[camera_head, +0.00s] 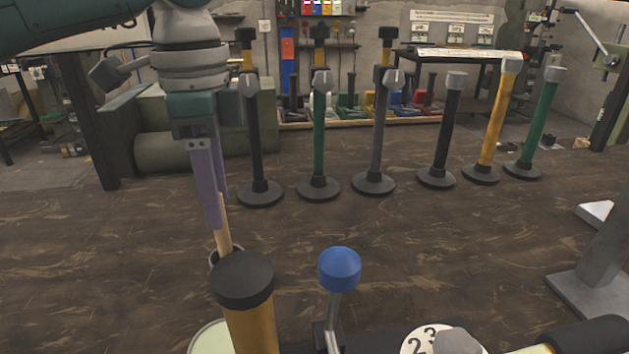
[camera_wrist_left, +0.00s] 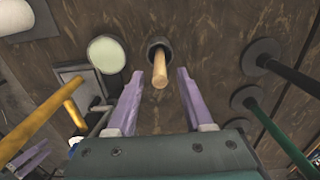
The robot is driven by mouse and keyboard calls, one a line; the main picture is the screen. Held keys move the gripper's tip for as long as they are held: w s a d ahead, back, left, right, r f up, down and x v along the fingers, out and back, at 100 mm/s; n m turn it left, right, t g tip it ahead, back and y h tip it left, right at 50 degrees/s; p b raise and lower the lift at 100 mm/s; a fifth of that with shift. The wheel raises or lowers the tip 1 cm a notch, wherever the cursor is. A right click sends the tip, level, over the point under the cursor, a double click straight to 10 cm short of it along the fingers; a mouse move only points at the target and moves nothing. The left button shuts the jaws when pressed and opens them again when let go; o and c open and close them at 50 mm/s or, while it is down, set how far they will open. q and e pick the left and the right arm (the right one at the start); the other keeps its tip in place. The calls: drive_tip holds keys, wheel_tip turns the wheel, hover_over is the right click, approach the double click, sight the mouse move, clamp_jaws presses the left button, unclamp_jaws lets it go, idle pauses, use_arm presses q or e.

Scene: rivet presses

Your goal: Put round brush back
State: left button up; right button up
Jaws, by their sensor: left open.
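The round brush shows as a pale wooden handle (camera_head: 224,238) that stands in a small dark round holder (camera_head: 213,257). The wrist view shows the handle (camera_wrist_left: 160,70) rising from the dark ring of the holder (camera_wrist_left: 158,46); the bristles are hidden. My left gripper (camera_head: 216,222) points down right at the handle. In the wrist view its purple fingers (camera_wrist_left: 158,76) are spread, one on each side of the handle, with a visible gap to both. A purple fingered part, likely my right gripper (camera_wrist_left: 30,160), shows at the lower left of the wrist view.
An ochre post with a black cap (camera_head: 243,282) and a blue-knobbed lever (camera_head: 339,270) stand close in front. A pale green round pad (camera_wrist_left: 106,54) lies near the holder. Several lever posts with dark round bases (camera_head: 318,188) stand behind. The brown surface between is mostly free.

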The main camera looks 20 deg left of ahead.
use_arm(q)
wheel_tip(320, 180, up, 6)
drive_tip(key=shift+r+p, duration=0.25)
drive_tip(key=shift+p, duration=0.1)
